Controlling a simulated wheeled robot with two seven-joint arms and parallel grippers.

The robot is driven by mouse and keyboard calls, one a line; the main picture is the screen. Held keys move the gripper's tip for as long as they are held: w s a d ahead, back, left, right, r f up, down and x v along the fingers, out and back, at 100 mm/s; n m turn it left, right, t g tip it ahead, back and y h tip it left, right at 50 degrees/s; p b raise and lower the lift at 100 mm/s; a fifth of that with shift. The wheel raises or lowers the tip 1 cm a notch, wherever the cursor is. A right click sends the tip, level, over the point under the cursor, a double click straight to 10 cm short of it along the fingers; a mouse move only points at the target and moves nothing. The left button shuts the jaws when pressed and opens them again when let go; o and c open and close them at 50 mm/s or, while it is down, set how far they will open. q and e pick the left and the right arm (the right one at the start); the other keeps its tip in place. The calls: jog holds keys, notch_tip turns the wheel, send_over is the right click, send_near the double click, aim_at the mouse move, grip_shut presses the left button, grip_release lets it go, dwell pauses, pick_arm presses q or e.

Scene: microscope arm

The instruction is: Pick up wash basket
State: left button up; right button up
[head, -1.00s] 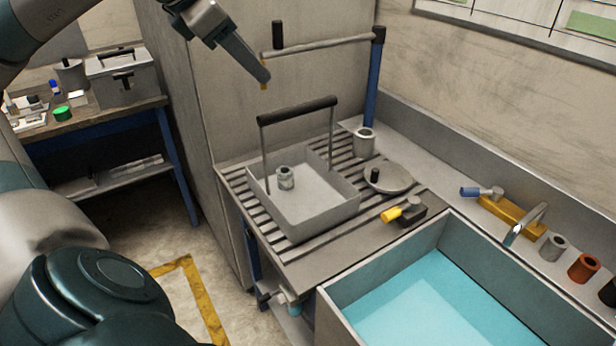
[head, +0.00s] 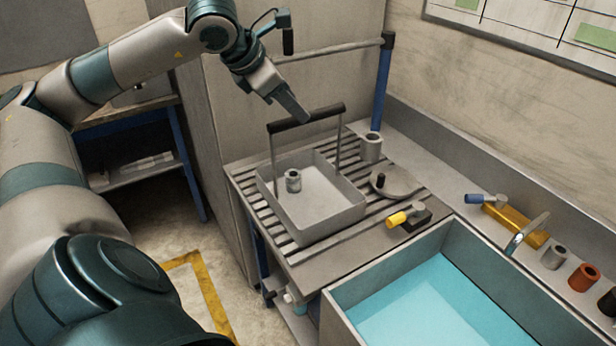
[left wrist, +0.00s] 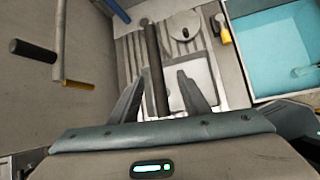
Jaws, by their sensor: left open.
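The wash basket (head: 309,218) is a grey square tray with a tall handle, standing on the slatted drainboard (head: 290,252). Its dark handle bar (head: 306,118) is raised above the tray. A small metal cylinder (head: 293,181) stands inside the basket. My left gripper (head: 303,118) is at the handle bar in the head view. In the left wrist view, the dark bar (left wrist: 155,70) runs between the two open fingers of my left gripper (left wrist: 158,85). Whether the fingers touch the bar cannot be told. My right gripper is not in view.
A sink (head: 440,300) with blue water lies at the right front. A round lid (head: 396,184), a grey cup (head: 371,146) and a yellow-handled valve (head: 408,215) sit beside the basket. A blue post (head: 382,85) carries a horizontal rail behind.

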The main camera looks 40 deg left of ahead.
pick_arm(q)
jog(key=shift+w+f, duration=0.35)
jog(key=shift+f, duration=0.05)
jog(key=p+x, duration=0.3)
jog(key=x, duration=0.1)
jog(key=shift+w+a+r+p, duration=0.1)
jog(key=shift+w+a+p, duration=0.15)
jog(key=shift+w+p, duration=0.05)
jog(key=shift+w+f, duration=0.25)
jog(key=shift+f, duration=0.15)
grip_shut()
